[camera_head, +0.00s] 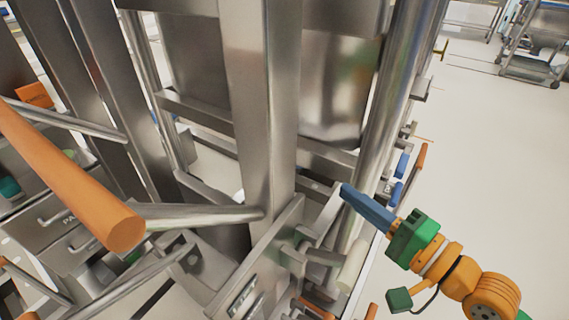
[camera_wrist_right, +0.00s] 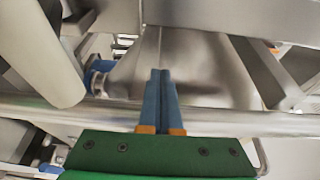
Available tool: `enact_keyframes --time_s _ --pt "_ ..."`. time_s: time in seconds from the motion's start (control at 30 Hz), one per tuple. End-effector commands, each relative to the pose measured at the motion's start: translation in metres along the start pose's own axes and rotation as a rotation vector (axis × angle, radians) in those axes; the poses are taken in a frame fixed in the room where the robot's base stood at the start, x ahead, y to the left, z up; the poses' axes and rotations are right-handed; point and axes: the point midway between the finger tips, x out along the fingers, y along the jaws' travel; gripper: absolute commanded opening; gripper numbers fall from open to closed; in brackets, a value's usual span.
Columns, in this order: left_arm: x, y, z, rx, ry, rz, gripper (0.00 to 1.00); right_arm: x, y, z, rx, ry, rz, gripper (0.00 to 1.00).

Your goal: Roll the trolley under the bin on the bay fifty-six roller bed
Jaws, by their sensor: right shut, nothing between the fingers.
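A large steel bin (camera_head: 335,95) with a curved, shiny wall stands behind steel posts in the head view. A steel bin-like surface also shows ahead of the fingers in the right wrist view (camera_wrist_right: 195,65). A steel frame with a thick upright post (camera_head: 262,110) and bars fills the middle; I cannot tell which parts are trolley and which are the bay. My right gripper (camera_head: 345,189) has its blue fingers shut and empty, close to the right side of this frame. The fingers (camera_wrist_right: 160,72) lie together in the wrist view; contact is unclear. My left gripper is not in view.
A thick orange bar (camera_head: 70,175) juts in from the left. Steel drawers (camera_head: 62,235) stand at the lower left. A wheeled steel cart (camera_head: 535,45) is far off at the upper right. The pale floor (camera_head: 500,150) on the right is clear.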

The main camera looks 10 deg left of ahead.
Motion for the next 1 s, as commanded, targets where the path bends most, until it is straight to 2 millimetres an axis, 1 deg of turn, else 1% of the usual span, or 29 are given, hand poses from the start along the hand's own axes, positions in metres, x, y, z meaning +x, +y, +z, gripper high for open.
enact_keyframes --time_s 0.07,0.17,0.5,0.6,0.7,0.8,1.0 --pt "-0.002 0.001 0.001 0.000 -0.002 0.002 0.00 0.008 -0.002 0.000 0.005 -0.001 -0.004 0.00" --pt "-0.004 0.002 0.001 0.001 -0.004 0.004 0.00 0.027 -0.003 0.001 0.004 -0.002 -0.006 0.00" --pt "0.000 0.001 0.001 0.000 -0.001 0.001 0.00 0.101 0.000 0.000 -0.001 -0.001 -0.002 0.00" --pt "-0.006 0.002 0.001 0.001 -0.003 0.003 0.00 0.092 -0.001 0.019 0.001 -0.001 0.000 0.00" --pt "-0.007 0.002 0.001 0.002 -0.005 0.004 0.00 0.088 0.000 0.030 0.000 -0.001 0.001 0.00" --pt "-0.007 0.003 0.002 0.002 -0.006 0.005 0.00 0.085 0.000 0.036 0.000 0.001 0.000 0.00" --pt "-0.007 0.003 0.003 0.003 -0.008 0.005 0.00 0.084 0.000 0.037 -0.001 0.003 0.000 0.00"
